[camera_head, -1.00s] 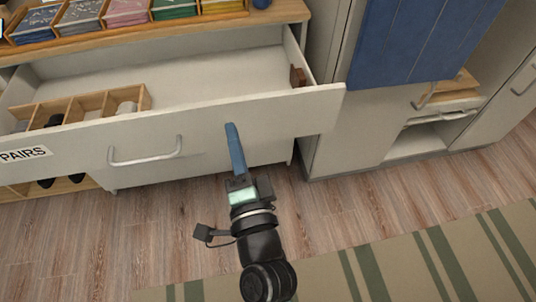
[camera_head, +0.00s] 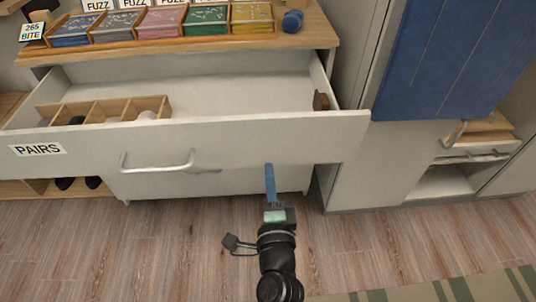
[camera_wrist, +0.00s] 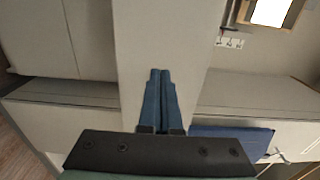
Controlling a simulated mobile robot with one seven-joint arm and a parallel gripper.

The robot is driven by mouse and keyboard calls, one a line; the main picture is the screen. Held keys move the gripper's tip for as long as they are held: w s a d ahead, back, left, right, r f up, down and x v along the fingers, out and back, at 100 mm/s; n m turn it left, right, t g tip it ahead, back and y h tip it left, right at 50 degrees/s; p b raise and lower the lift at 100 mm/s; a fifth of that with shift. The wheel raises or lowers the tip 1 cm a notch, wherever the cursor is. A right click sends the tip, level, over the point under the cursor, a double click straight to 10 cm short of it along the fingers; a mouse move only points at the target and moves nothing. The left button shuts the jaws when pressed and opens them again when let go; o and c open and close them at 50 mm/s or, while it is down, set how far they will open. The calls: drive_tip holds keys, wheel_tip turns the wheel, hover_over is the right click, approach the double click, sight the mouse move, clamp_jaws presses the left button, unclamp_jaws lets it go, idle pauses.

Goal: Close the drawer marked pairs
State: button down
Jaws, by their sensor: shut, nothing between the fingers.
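The drawer marked PAIRS (camera_head: 320,140) is pulled out of the white dresser, its inside showing from above. Its label (camera_head: 37,149) is at the left end of the white front, and a bar handle (camera_head: 157,166) sits left of the middle. My gripper (camera_head: 268,168) is shut and empty, its blue fingers pointing at the front's lower edge, right of the handle. I cannot tell whether the tips touch it. In the wrist view the closed fingers (camera_wrist: 160,72) lie before a pale upright panel.
A wooden divider (camera_head: 100,108) with small items is in the drawer's left part, and a brown block (camera_head: 321,100) at its right. Trays of coloured packets (camera_head: 160,22) and a blue roll (camera_head: 292,21) stand on top. A blue cloth (camera_head: 440,60) hangs right. Wooden floor (camera_head: 130,250) in front is clear.

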sight(267, 147)
drive_tip(key=shift+w, duration=2.6)
drive_tip(key=shift+w, duration=0.1)
